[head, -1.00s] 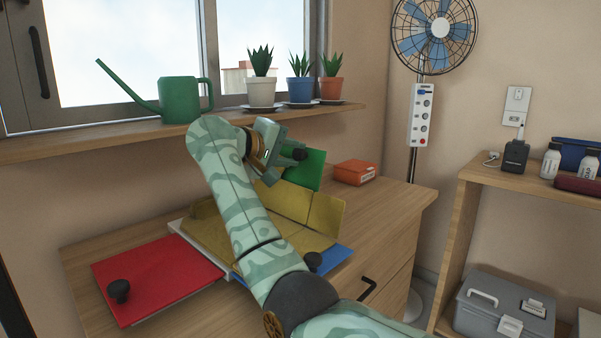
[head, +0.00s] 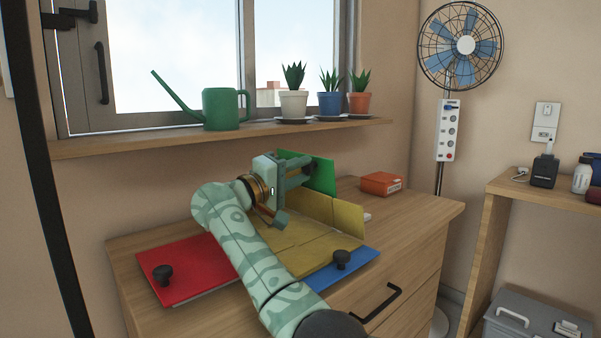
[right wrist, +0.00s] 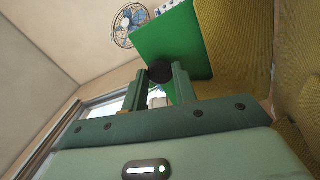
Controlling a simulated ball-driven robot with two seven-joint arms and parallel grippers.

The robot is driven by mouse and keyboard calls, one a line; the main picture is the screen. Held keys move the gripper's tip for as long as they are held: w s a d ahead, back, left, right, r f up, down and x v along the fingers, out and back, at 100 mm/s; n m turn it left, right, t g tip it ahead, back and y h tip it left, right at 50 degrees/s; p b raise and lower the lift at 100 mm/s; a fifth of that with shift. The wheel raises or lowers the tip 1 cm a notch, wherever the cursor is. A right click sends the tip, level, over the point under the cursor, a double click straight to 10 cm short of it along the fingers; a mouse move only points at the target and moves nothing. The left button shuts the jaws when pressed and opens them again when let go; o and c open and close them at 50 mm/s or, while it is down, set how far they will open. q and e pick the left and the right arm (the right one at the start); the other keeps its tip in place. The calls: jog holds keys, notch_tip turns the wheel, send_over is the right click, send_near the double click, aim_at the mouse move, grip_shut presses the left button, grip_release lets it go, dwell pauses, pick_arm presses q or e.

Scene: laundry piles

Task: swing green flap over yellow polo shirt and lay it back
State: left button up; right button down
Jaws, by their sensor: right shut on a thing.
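The green flap (head: 322,175) of the folding board stands raised and tilted at the back of the dresser top. My right gripper (head: 300,172) is beside it, shut on its dark knob; in the right wrist view the fingers (right wrist: 164,84) close on this knob (right wrist: 160,72), with the green flap (right wrist: 175,38) behind. The yellow polo shirt (head: 325,252) lies over the middle of the board, and part of it stands up along with the flap; its cloth (right wrist: 218,45) also fills the right side of the wrist view. My arm hides part of the shirt and board. My left gripper is out of view.
The red flap (head: 195,265) lies flat at left with a black knob, the blue flap (head: 352,264) at front right with another. An orange box (head: 381,184) stands at back right. The sill above holds a watering can (head: 221,110) and several potted plants.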

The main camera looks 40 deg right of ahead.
jog(key=c, duration=1.1)
grip_release()
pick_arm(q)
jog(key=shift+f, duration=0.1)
pick_arm(e)
jog(key=shift+w, duration=0.1)
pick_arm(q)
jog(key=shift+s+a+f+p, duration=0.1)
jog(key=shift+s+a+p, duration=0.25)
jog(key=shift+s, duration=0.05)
pick_arm(e)
jog(key=s+a+f, duration=0.1)
jog(key=a+f, duration=0.1)
jog(key=a, duration=1.4)
jog(key=shift+s+f, duration=0.15)
jog(key=shift+f, duration=0.15)
